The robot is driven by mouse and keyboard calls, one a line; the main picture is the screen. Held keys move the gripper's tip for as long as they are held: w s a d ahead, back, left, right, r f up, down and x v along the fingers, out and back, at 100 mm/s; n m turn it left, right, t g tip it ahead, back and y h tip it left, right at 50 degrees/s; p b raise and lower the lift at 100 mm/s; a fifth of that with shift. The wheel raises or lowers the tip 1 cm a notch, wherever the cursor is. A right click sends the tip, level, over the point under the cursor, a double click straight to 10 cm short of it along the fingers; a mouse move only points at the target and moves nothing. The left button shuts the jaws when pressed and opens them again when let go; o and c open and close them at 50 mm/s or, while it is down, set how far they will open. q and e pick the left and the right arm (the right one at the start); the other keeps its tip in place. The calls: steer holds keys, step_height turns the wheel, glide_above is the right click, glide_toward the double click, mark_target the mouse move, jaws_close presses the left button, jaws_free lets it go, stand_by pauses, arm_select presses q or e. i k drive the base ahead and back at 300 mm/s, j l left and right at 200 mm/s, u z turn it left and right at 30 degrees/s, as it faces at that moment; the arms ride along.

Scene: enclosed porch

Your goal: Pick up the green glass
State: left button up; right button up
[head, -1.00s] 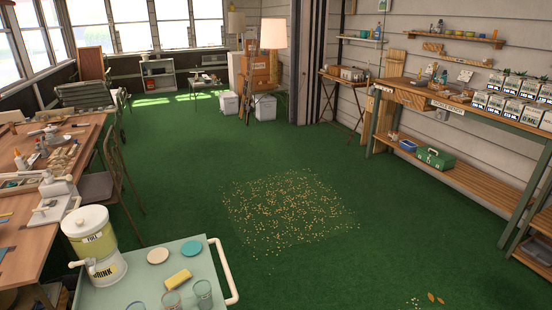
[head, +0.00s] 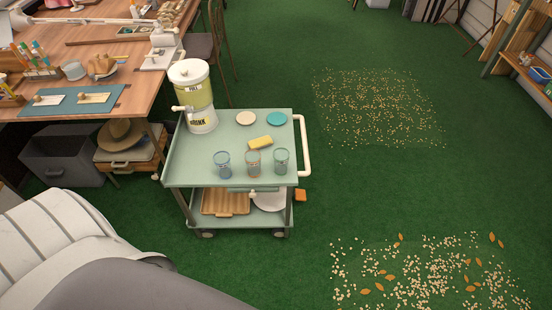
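Three clear tinted glasses stand upright in a row near the front edge of a pale green cart's top (head: 183,166). The right glass (head: 281,161) looks greenish and is the likeliest green glass. The middle glass (head: 253,162) has an orange-red tint at its base. The left glass (head: 222,164) looks bluish. The tints are faint at this size. Neither of my grippers shows in the head view.
The cart also holds a drink dispenser (head: 196,98), a yellow sponge (head: 260,143), a cream disc (head: 245,118) and a teal disc (head: 277,119). A white handle (head: 303,145) edges its right side. A cluttered wooden table (head: 120,75) stands behind left. Green floor right has scattered bits.

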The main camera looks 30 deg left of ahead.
mark_target(281, 156)
steer(key=i+l+u, duration=0.1)
steer(key=u, duration=0.35)
steer(key=l+u, duration=0.1)
steer(key=u, duration=0.35)
steer(key=i+l+u, duration=0.15)
steer(key=u, duration=0.25)
steer(key=l+u, duration=0.15)
steer(key=u, duration=0.3)
steer(key=l+u, duration=0.25)
steer(key=l, duration=0.65)
steer(key=l+u, duration=0.25)
steer(key=l, duration=0.6)
